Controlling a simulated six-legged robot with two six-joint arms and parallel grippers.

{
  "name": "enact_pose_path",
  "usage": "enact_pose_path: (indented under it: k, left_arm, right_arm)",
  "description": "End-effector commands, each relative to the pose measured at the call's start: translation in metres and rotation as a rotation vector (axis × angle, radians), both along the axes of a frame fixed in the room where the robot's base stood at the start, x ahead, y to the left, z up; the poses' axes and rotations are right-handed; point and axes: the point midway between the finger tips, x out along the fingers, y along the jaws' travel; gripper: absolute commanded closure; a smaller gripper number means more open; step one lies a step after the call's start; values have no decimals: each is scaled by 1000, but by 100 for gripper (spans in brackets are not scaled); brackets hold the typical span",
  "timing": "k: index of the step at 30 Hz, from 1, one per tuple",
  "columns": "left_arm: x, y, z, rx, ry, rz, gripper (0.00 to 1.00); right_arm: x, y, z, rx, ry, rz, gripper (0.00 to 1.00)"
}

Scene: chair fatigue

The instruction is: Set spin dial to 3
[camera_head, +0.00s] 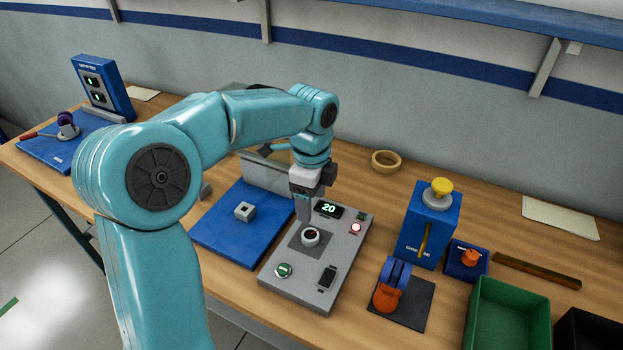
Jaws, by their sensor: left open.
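A grey control panel (300,288) lies on the wooden bench in the middle. A round knob with a dark centre (310,236) sits on a darker square of it. A display (328,209) at its far end reads 20. I cannot read any dial numbers, nor tell for sure which control is the spin dial. A small round green control (284,270) and a black switch (327,276) are at the near end. A red light (355,228) glows at the right. My left gripper (304,213) points down just behind the knob, open and empty; whether it touches is unclear. My right gripper is out of view.
A blue plate with a grey block (245,211) lies left of the panel. Right of it stand a blue box with a yellow knob (438,191), an orange-and-blue part (390,287) and a green bin (507,318). A tape ring (385,160) lies behind.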

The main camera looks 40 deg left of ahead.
Motion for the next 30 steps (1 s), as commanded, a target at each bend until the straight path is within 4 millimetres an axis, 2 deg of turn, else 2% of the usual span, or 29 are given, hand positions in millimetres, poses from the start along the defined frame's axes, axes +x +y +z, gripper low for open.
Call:
enact_pose_path:
  k: [1,3,9,30]
  left_arm:
    - [1,0,13,0,-5,0,31]
    - [1,0,28,0,-3,0,31]
    - [0,0,53,1,-2,1,31]
    - [0,0,58,0,0,0,31]
  right_arm:
    - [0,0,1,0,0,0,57]
    - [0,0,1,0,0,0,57]
    - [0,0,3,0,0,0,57]
    - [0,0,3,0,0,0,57]
